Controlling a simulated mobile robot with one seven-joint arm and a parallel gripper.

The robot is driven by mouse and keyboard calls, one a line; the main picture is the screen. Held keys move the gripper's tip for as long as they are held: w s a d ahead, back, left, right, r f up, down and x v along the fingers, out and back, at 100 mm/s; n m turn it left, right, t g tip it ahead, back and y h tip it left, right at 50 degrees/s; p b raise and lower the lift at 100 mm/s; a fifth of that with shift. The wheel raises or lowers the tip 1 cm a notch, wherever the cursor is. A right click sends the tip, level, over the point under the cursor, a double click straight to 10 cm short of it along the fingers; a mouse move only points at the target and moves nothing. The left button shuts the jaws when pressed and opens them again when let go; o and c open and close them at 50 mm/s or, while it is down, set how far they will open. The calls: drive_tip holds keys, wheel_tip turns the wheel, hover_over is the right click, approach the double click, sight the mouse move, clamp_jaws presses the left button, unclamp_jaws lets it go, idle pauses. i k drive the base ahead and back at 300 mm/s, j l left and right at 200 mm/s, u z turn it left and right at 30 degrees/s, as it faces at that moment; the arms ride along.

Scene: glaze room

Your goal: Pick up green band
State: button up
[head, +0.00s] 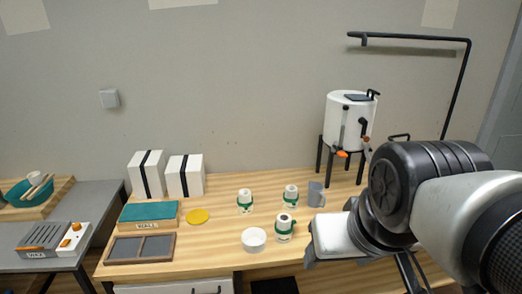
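Three white cylinders stand on the wooden table, each with green around it. The front one has a green band (284,236) around its lower part and a dark opening on top. The back left one has a green band (245,208), and the back right one has a green band (290,202). I cannot tell which band the task means. My gripper (312,261) is at the right, just right of the front cylinder and apparently apart from it. Its fingers are mostly hidden by its own body, so I cannot see whether it is open.
A white bowl (254,240) and a grey mug (316,194) stand close to the cylinders. A yellow disc (197,216), a teal-topped box (149,212), a dark tray (139,250) and white boxes (184,176) are left. A white tank (350,118) stands on legs behind.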

sight(293, 222)
drive_tip(key=i+l+u, duration=0.15)
drive_tip(key=i+l, duration=0.8)
